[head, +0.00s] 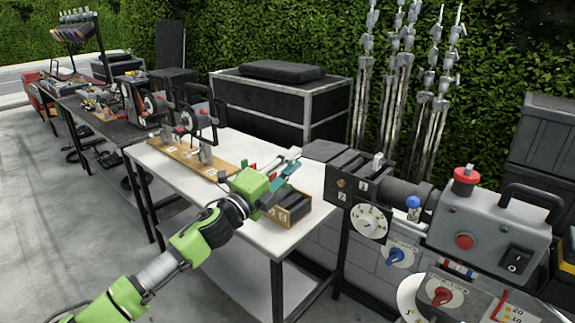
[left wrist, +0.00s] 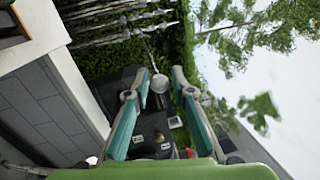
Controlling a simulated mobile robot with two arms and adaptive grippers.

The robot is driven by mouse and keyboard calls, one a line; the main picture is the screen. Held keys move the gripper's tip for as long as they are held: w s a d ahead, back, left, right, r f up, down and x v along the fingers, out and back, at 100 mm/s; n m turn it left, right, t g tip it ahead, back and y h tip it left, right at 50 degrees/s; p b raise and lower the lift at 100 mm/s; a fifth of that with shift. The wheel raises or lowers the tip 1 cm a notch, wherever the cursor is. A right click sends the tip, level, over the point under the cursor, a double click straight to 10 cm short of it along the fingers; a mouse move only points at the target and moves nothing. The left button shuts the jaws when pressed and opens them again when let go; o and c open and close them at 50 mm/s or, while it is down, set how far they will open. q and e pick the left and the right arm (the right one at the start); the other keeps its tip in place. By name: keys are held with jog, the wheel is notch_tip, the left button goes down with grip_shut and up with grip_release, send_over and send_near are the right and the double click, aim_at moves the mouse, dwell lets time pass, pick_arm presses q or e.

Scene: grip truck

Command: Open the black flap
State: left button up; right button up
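My left gripper (head: 284,169) is above the right part of the white table, with its teal fingers pointing right. The left wrist view shows the fingers (left wrist: 161,76) apart with nothing held between them. A wooden box with dark, numbered compartments (head: 288,208) sits on the table just below the gripper, partly hidden by it. A black panel unit (head: 352,190) with a white dial stands right of the gripper, apart from it. A dark boxy thing (left wrist: 150,125) shows behind the fingers in the left wrist view. I cannot tell which dark part is the black flap. My right gripper is out of view.
A wooden board with upright fixtures (head: 190,155) lies on the white table (head: 250,235). A grey control box (head: 490,228) with a red button and handle stands at right. A black case (head: 280,100) and hedge are behind. Open pavement (head: 60,230) lies left.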

pick_arm(q)
jog(key=v, duration=1.2)
